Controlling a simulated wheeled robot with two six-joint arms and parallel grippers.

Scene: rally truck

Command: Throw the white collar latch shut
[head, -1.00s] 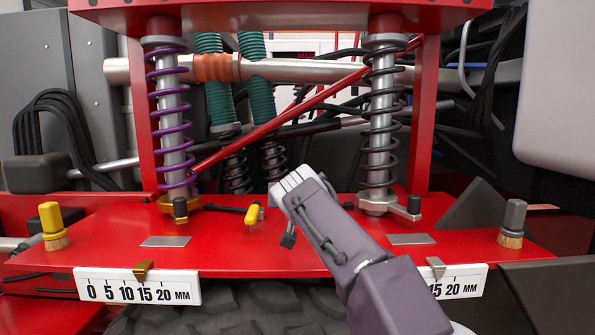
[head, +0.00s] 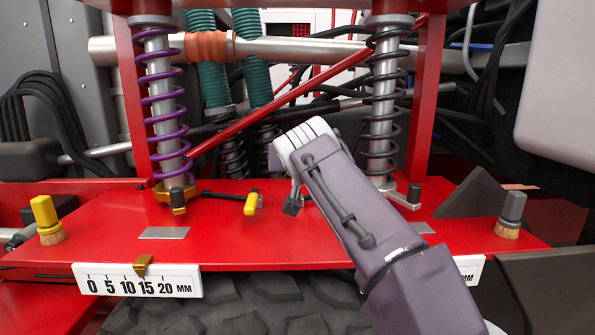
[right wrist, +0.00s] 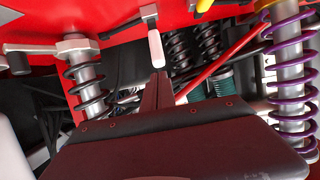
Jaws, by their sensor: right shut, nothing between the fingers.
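The white collar latch shows in the right wrist view as a white handle (right wrist: 155,47) with a grey pivot at the red plate. A dark bar runs from it towards the black spring's grey collar (right wrist: 74,46). In the head view the white handle is hidden behind my right arm. My right gripper (right wrist: 159,77) is shut and empty. Its tips line up just below the handle's free end in the wrist view; I cannot tell whether they touch. In the head view my right gripper's pale end (head: 303,140) is above the red plate (head: 220,235), left of the black spring. My left gripper is out of view.
A yellow latch handle (head: 251,204) sits near the purple spring (head: 165,110). The black spring (head: 383,110) stands right of my gripper. A red diagonal rod (head: 270,110) crosses behind it. A yellow brush (head: 45,218) and a grey brush (head: 510,213) stand at the plate's ends.

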